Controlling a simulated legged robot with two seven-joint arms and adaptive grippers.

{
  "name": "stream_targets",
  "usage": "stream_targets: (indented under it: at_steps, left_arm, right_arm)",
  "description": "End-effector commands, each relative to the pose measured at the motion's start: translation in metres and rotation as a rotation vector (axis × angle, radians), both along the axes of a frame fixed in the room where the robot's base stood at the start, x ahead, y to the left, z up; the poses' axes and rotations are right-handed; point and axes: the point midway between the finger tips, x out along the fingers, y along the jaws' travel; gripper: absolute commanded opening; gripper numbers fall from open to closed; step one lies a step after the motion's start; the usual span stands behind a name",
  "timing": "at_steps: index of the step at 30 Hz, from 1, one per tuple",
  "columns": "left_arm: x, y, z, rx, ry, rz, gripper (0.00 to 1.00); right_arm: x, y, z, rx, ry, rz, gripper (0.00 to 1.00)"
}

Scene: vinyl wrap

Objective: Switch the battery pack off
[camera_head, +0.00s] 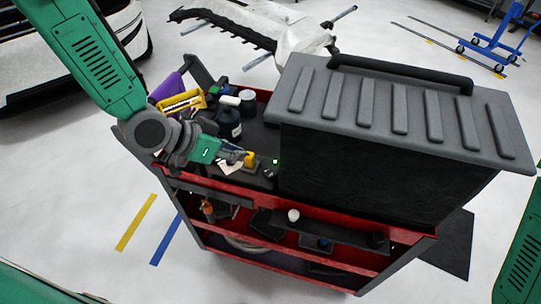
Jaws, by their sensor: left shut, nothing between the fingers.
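A large black box (375,175) with a grey ridged lid (400,105) and a dark top handle stands on the red and dark cart. A tiny green light (276,161) shows by the box's left edge; I cannot tell whether it belongs to the battery pack, and no switch is clear. My left gripper (246,158) is shut and empty, low over the cart top, left of the green light. A small yellow thing (250,160) shows at its fingertips; whether they touch is unclear. My right gripper is out of view; only part of my green right arm shows at the right edge.
The cart (290,212) holds a dark bottle (228,122), a yellow item (182,104) and a purple item (166,88) behind my left wrist. Lower shelves hold small items. A white car part on a stand (300,42) is behind.

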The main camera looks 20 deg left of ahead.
Motion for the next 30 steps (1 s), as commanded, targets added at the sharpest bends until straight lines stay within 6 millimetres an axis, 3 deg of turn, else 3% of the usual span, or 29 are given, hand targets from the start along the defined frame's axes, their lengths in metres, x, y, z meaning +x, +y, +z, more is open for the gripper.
stream_targets:
  at_steps: [13, 26, 30]
  left_arm:
    - [0.008, -0.006, -0.012, 0.001, 0.006, 0.002, 0.0]
    - [0.05, -0.052, -0.073, 0.0, 0.006, 0.001, 0.0]
    - [0.047, -0.055, -0.094, 0.0, 0.007, 0.002, 0.0]
  right_arm:
    - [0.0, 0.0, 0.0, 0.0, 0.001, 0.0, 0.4]
    - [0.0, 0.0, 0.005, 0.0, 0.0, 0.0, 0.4]
    - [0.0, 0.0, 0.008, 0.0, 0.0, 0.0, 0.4]
